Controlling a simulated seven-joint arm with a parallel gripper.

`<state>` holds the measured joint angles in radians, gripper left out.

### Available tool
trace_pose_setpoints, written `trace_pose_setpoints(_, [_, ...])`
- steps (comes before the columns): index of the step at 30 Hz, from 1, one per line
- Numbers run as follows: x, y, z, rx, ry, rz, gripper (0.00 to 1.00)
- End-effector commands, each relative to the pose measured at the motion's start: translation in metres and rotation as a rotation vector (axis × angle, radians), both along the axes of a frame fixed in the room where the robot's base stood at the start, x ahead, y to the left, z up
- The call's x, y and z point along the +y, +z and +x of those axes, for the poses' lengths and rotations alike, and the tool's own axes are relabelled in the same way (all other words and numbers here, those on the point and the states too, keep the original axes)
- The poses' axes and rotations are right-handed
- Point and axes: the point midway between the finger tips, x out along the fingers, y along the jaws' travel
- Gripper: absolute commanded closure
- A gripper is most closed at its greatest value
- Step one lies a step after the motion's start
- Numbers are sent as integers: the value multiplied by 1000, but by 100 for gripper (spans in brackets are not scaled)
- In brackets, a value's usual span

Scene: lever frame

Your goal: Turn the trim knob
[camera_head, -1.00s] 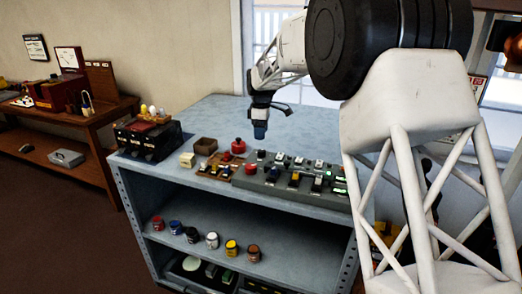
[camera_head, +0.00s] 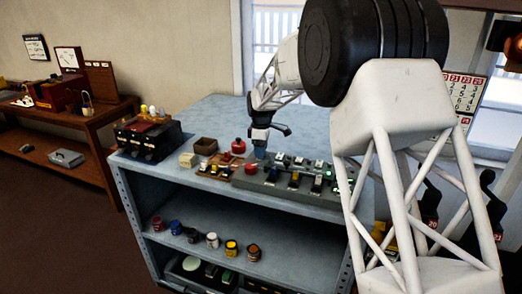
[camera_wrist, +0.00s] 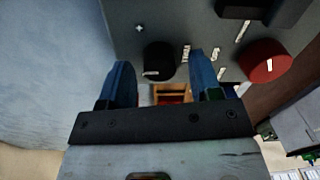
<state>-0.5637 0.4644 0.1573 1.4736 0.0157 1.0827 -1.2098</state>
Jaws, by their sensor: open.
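A grey control panel (camera_head: 290,183) with rows of switches lies along the front of the blue-grey bench top. In the wrist view a round black knob (camera_wrist: 159,60) with a white pointer line sits on the panel (camera_wrist: 125,25), beside small white lettering too blurred to read surely. My gripper (camera_wrist: 163,70) is open, its two blue fingertips on either side of the black knob. I cannot tell if they touch it. In the head view my gripper (camera_head: 260,152) is low over the panel's back left part, and the black knob cannot be made out there.
A larger red knob (camera_wrist: 265,61) stands right of my fingers in the wrist view. A red round object (camera_head: 238,146), a brown box (camera_head: 205,145) and a black case (camera_head: 148,140) stand on the bench to the left. The bench top behind is clear.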

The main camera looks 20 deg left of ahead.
Motion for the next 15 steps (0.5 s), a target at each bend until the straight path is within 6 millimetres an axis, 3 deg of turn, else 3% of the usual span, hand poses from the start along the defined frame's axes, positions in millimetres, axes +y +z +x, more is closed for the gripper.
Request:
trace_pose_setpoints(10, [0,-3,0,0,0,0,42])
trace_pose_setpoints(15, [0,-3,0,0,0,0,66])
